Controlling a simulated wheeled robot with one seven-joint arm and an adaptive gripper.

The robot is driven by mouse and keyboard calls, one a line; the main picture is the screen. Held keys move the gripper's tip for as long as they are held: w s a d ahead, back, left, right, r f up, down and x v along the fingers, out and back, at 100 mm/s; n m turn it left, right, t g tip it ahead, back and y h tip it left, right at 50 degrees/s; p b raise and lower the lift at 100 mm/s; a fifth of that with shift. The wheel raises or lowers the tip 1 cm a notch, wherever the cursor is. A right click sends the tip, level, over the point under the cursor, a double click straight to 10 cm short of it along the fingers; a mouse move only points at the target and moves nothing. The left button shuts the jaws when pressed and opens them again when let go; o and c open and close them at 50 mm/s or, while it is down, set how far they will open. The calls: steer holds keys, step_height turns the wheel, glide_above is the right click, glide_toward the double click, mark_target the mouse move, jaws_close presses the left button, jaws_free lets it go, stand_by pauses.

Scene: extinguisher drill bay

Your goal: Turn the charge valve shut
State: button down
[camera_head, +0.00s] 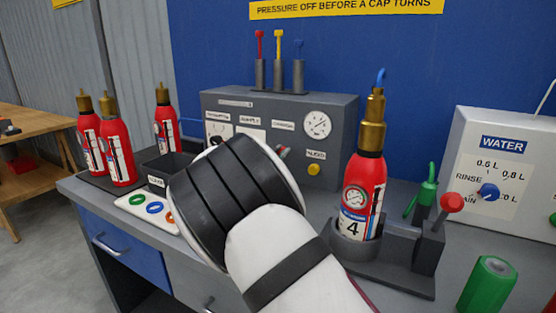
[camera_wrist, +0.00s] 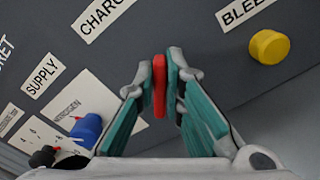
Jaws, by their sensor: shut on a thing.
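The charge valve's red handle (camera_wrist: 159,84) stands below the partly hidden CHARGE label (camera_wrist: 105,14) in the wrist view. My gripper (camera_wrist: 161,92) is shut on this handle, one grey fingertip with a teal pad on each side. The handle lies nearly in line with the fingers. In the head view my wrist covers most of the gripper, and only a small bit of red and grey shows beside it. The grey panel (camera_head: 345,112) carries the valve and a round white gauge (camera_head: 317,124). The valve's base is hidden.
A yellow bleed button (camera_wrist: 269,47) is right of my fingers; a blue knob (camera_wrist: 86,130) is left. Extinguisher 4 (camera_head: 366,185) stands in a holder beside a red-knobbed lever (camera_head: 452,202). A green cylinder (camera_head: 487,285) is at front right. Several red extinguishers (camera_head: 117,150) stand left.

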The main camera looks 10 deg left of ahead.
steer(key=m+b, duration=0.3)
steer(key=b, duration=0.2)
steer(key=f+m+b, duration=0.1)
steer(key=m+b, duration=0.3)
steer(key=b, duration=0.2)
steer(key=m+b, duration=0.3)
steer(key=b, duration=0.3)
steer(key=shift+s+d+f, duration=0.1)
steer(key=shift+d+f, duration=0.2)
steer(key=shift+d, duration=0.05)
steer(key=shift+r+m+b, duration=0.1)
steer(key=shift+m+b, duration=0.3)
steer(key=c, duration=1.7)
jaws_free()
steer(key=v, duration=1.2)
